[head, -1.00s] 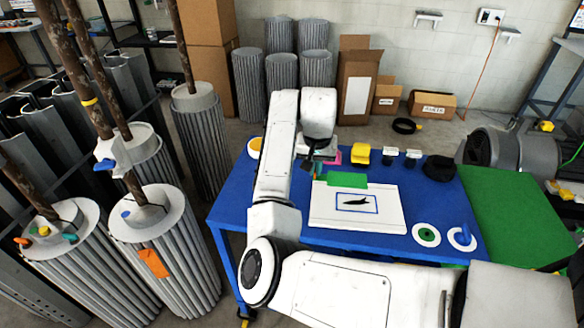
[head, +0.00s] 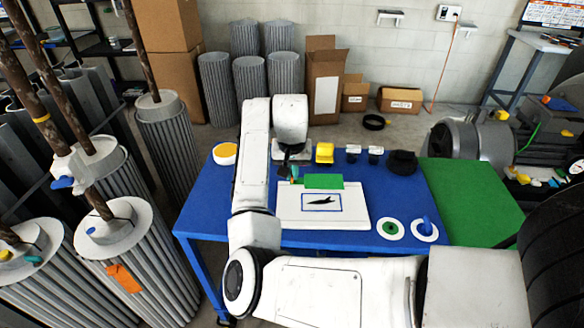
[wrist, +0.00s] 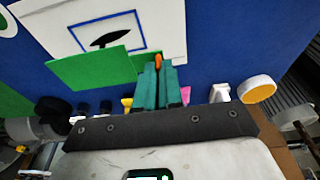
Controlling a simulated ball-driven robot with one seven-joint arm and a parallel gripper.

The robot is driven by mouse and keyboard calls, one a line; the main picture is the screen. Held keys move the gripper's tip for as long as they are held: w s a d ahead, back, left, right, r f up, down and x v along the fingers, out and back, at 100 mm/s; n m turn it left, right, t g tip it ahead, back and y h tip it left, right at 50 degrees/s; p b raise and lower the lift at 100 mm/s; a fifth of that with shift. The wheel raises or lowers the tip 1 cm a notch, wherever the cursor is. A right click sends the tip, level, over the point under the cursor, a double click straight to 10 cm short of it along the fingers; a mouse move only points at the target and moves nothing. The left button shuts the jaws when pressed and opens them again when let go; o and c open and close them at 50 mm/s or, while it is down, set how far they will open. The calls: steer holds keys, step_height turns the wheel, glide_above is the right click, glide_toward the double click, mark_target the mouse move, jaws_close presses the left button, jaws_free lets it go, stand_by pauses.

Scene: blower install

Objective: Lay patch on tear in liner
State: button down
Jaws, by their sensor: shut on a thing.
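The white liner panel (head: 352,219) lies flat on the blue table. A dark tear (head: 322,201) shows on it inside a blue rectangular outline. The tear also shows in the wrist view (wrist: 112,38). The green patch (head: 323,181) is over the liner's far edge, beyond the outline, and leaves the tear bare. My gripper (head: 294,174) is at the patch's left end in the head view. In the wrist view its teal fingers (wrist: 159,68) are shut at the patch's edge (wrist: 95,70), with a small orange piece between the tips. Whether the patch touches the liner is unclear.
A yellow-topped round container (head: 225,153), a yellow block (head: 323,152) and a black ring (head: 402,162) stand along the table's far side. Two white discs (head: 390,228) lie right of the liner. A green surface (head: 470,200) adjoins the table on the right.

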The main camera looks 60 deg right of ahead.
steer(key=shift+f+b, duration=1.45)
steer(key=shift+f, duration=2.5)
steer(key=shift+f+p, duration=0.15)
steer(key=shift+p, duration=0.4)
steer(key=shift+f, duration=0.3)
steer(key=c, duration=1.2)
jaws_free()
steer(key=shift+r, duration=0.15)
steer(key=shift+r+p, duration=3.4)
steer(key=shift+p, duration=0.1)
